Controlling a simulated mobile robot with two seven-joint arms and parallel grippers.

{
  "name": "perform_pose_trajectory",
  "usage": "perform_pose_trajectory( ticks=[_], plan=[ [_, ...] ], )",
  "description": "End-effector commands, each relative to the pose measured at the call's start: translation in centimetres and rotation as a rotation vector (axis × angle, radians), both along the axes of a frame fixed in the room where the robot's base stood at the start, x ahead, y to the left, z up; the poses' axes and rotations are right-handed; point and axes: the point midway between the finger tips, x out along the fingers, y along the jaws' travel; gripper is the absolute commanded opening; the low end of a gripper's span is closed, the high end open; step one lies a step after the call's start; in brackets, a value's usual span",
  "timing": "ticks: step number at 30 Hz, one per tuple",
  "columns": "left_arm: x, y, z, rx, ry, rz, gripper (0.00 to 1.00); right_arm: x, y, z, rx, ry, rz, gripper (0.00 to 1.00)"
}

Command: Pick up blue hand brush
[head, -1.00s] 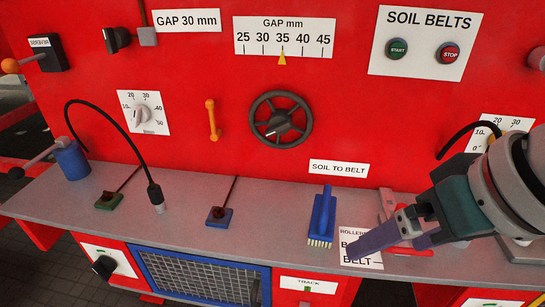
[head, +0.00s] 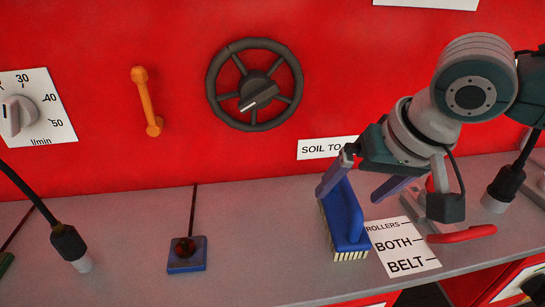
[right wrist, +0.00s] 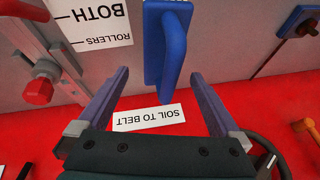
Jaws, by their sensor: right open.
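The blue hand brush (head: 347,218) lies on the grey shelf with its pale bristles towards the shelf's front edge. Its handle shows in the right wrist view (right wrist: 168,50), ahead of and between the fingers. My right gripper (head: 358,184) is above the brush's back end, its two purple fingers spread to either side. In the right wrist view the right gripper (right wrist: 158,88) is open and empty, with the handle apart from both fingers. My left gripper is in neither current view.
A label reading ROLLERS, BOTH, BELT (head: 404,247) lies right of the brush, beside a red-handled lever (head: 462,234). A small blue switch box (head: 187,254) stands to the left. The red panel with a handwheel (head: 254,84) rises behind.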

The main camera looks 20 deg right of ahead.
Motion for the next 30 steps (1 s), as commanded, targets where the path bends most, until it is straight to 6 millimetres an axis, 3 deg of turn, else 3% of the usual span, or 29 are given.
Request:
perform_pose_trajectory(
  ticks=[6,15,30],
  plan=[
    [0.1,0.0,-0.5,-0.002,-0.002,0.002,0.50,1.1,0.3,-2.9,0.000,0.000,0.000,1.00],
    [0.2,0.0,-0.4,0.001,-0.004,0.000,0.50,1.2,0.3,-3.3,-0.001,0.000,0.003,1.00],
    [0.2,0.3,-0.5,0.010,-0.005,-0.005,0.50,1.2,0.3,-3.3,-0.001,0.001,0.002,0.44]
  ],
)
